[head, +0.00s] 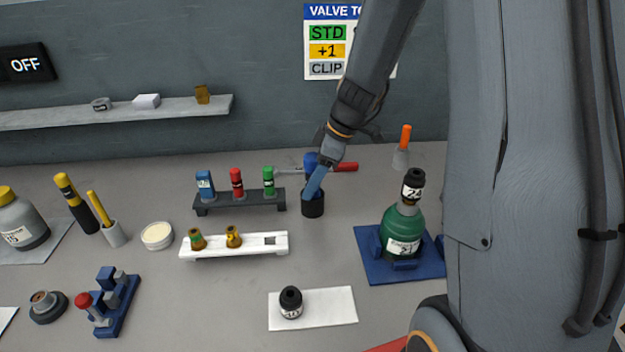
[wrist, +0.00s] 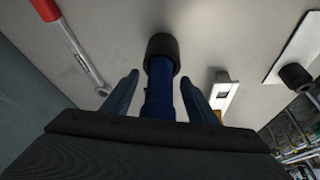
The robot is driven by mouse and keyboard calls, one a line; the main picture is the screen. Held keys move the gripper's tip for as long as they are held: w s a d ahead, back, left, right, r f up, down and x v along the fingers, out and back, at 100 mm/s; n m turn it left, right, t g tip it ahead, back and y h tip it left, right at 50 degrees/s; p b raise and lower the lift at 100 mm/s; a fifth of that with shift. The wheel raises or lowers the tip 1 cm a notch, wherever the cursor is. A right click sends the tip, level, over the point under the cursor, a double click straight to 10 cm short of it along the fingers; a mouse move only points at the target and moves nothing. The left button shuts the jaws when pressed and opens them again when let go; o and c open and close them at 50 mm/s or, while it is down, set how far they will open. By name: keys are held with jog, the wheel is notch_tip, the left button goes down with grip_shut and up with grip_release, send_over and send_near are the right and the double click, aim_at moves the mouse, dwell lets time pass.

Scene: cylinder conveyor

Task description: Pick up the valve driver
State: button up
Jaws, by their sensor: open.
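The valve driver stands upright on the bench, with a blue body (head: 310,160) and a wide black lower end (head: 313,208). My gripper (head: 309,194) is at it from above and hides part of its body. In the wrist view the blue body (wrist: 160,98) lies between the two open fingers of my gripper (wrist: 160,80), with a narrow gap on each side. The black end (wrist: 162,48) shows beyond the fingertips. I cannot tell whether either finger touches it.
A red-handled wrench (head: 345,167) lies just behind the driver. A dark rack (head: 240,200) with blue, red and green pieces is at its left, and a white rack (head: 262,246) is in front. A green bottle (head: 401,228) stands on a blue base (head: 372,268) at the right.

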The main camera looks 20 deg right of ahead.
grip_shut()
dwell(0.3)
